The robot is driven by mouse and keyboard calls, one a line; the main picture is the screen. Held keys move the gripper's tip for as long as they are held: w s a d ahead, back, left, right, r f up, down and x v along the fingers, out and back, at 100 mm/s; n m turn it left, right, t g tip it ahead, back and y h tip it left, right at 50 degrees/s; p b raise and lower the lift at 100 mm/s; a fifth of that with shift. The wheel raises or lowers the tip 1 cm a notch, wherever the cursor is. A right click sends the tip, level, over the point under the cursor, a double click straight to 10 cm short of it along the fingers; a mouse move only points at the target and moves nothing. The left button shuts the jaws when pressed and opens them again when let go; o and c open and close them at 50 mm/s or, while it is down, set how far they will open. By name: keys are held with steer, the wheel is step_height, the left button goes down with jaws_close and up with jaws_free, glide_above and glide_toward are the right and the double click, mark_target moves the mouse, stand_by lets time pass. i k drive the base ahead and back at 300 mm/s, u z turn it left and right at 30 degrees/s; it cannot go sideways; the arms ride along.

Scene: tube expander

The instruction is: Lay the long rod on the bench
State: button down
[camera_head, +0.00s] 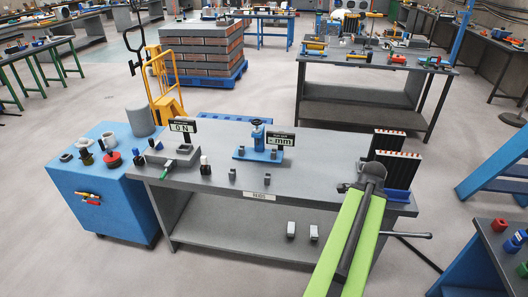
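The grey bench (215,182) stands in front of me with a clear strip along its front edge. My green arm reaches up from the bottom right to the bench's right end. Small dark parts of my gripper (344,187) show beside the arm's dark end; its fingers are too small and covered to read. A thin dark rod (408,235) with a rounded right end sticks out to the right of my arm, below bench-top height. Its left end is hidden behind the arm, so I cannot tell what holds it or whether it is the long rod.
On the bench are a "0 N" display (182,125), a blue "mm" gauge (258,150), small grey blocks (232,174) and two racks (400,162) at the right. A blue cabinet (95,190) adjoins the left end. A blue-framed table (490,250) stands at the lower right.

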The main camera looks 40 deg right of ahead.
mark_target(321, 185)
steer(key=i, duration=0.9)
steer(key=z, duration=0.05)
